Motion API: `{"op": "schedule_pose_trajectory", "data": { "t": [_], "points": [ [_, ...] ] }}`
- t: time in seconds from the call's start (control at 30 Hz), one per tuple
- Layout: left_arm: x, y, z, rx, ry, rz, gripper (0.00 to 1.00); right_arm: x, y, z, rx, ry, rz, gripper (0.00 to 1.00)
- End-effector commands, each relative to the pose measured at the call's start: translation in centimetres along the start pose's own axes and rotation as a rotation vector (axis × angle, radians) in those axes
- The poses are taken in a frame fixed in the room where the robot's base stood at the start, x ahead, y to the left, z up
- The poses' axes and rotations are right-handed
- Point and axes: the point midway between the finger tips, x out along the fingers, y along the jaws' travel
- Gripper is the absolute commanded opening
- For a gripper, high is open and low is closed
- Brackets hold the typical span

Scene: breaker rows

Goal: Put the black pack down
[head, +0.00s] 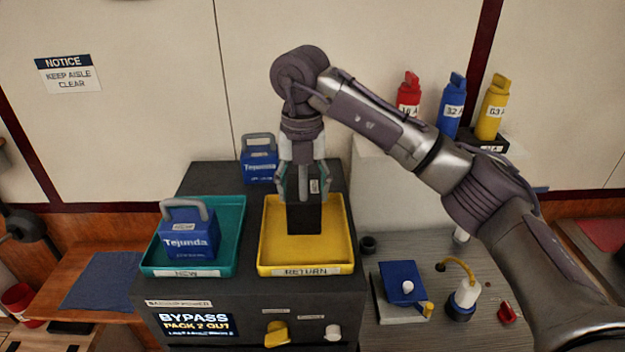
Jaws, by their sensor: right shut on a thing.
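The black pack (305,220) is a dark upright block over the yellow tray (265,240), whose front label reads RETURN. My right gripper (304,196) points down from above and is shut on the top of the black pack. The fingers hide the pack's upper part. The pack is inside the tray's outline; I cannot tell whether its base touches the tray floor. My left gripper is not in view.
A teal tray (233,238) labelled NEW holds a blue pack (188,238) on the left. Another blue pack (259,168) stands behind. A screen (197,326) reads BYPASS PACK 2 OUT. A yellow knob (277,334) is in front; red, blue and yellow bottles (452,105) stand at the back right.

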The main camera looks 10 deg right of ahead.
Motion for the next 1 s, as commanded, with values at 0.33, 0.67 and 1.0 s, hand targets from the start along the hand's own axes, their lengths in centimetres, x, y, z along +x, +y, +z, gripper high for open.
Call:
{"op": "schedule_pose_trajectory", "data": {
  "t": [0.33,0.67,1.0],
  "points": [
    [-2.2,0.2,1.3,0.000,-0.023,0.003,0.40,3.1,-0.1,0.0,-0.001,-0.002,0.002,0.00],
    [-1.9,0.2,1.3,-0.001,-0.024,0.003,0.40,3.5,0.0,0.0,-0.001,-0.003,0.003,0.00],
    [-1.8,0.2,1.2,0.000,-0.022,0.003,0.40,3.9,-0.1,-0.1,0.000,0.001,-0.001,0.89]
  ]
}}
